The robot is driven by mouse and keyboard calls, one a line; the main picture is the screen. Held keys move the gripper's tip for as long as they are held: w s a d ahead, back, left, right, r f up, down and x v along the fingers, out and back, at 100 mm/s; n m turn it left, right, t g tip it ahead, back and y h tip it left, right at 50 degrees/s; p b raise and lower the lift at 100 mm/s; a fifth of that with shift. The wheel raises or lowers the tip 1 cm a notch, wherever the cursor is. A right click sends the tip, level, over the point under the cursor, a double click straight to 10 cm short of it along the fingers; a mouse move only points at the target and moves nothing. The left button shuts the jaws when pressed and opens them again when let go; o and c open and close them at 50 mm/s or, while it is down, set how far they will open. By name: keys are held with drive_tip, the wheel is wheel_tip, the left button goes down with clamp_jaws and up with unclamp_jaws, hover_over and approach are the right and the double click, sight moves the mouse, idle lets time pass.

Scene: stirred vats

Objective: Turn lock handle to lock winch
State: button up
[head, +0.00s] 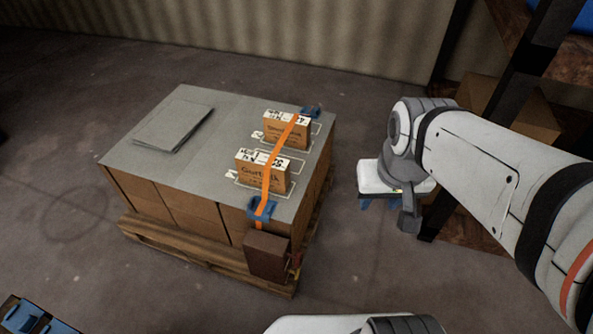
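A brown box-shaped unit (267,257), which looks like the winch, is at the front right corner of the pallet load. A small reddish and yellow part (295,262) shows at its right side and may be the lock handle; it is too small to tell its position. An orange strap (267,180) runs from a blue bracket (262,209) above the unit, over two cartons, to a far blue bracket (311,112). My gripper (409,218) hangs to the right of the load, clear of the unit. Its fingers cannot be made out.
Two labelled cartons (262,172) (287,131) stand on the grey top sheet (205,165) of the load. Flat grey sheets (174,126) lie at its back left. The wooden pallet (180,252) rests on open floor. A dark rack (520,85) stands at right. Blue parts (28,318) show at lower left.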

sight(296, 275)
drive_tip(key=w+a+f+m+g+y+b, duration=0.25)
drive_tip(key=w+f+m+y+b, duration=0.2)
drive_tip(key=f, duration=0.85)
drive_tip(key=w+a+f+m+g+y+b, duration=0.1)
drive_tip(key=w+a+f+m+y+b, duration=0.35)
drive_tip(key=f, duration=0.85)
drive_tip(key=w+a+f+m+g+y+b, duration=0.15)
drive_tip(key=w+f+m+b, duration=0.5)
drive_tip(key=f, duration=0.65)
wheel_tip(296, 275, down, 38)
drive_tip(key=m+t+y+b, duration=0.4)
drive_tip(key=m+t+b, duration=0.45)
drive_tip(key=m, duration=0.75)
drive_tip(key=shift+n+g+h, duration=0.25)
drive_tip(key=shift+g, duration=0.4)
drive_tip(key=b+x, duration=0.1)
drive_tip(key=x, duration=0.1)
drive_tip(key=b+x, duration=0.1)
drive_tip(key=x, duration=0.1)
drive_tip(key=b+x, duration=0.1)
drive_tip(key=x, duration=0.2)
drive_tip(key=shift+w+d+f, duration=0.1)
drive_tip(key=shift+w+f, duration=0.1)
drive_tip(key=shift+w, duration=0.15)
clamp_jaws()
